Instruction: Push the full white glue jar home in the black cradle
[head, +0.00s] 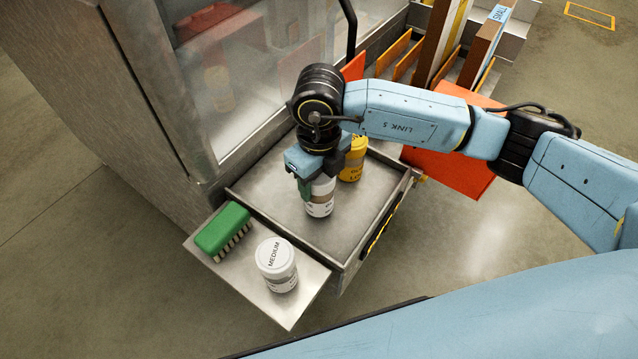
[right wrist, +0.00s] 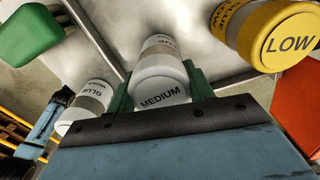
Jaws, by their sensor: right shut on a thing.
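My right gripper (head: 312,188) points down over the metal tray and is shut on a white glue jar (head: 320,204). In the right wrist view the jar (right wrist: 160,72) sits between the green fingers, its lid reading MEDIUM. It looks upright, in or just above the tray; I cannot tell whether it touches the floor. A second white jar (head: 277,264), also marked MEDIUM, stands on the side shelf; a white jar shows at left in the wrist view (right wrist: 86,105). I cannot tell which jar is full. I cannot make out the black cradle. My left gripper is not in view.
A yellow jar (head: 352,160) stands in the tray (head: 262,188) close behind the held jar; its lid reads LOW (right wrist: 290,43). A green brush (head: 222,230) lies on the side shelf (head: 290,312). A glass-fronted cabinet stands behind. The tray's left part is bare.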

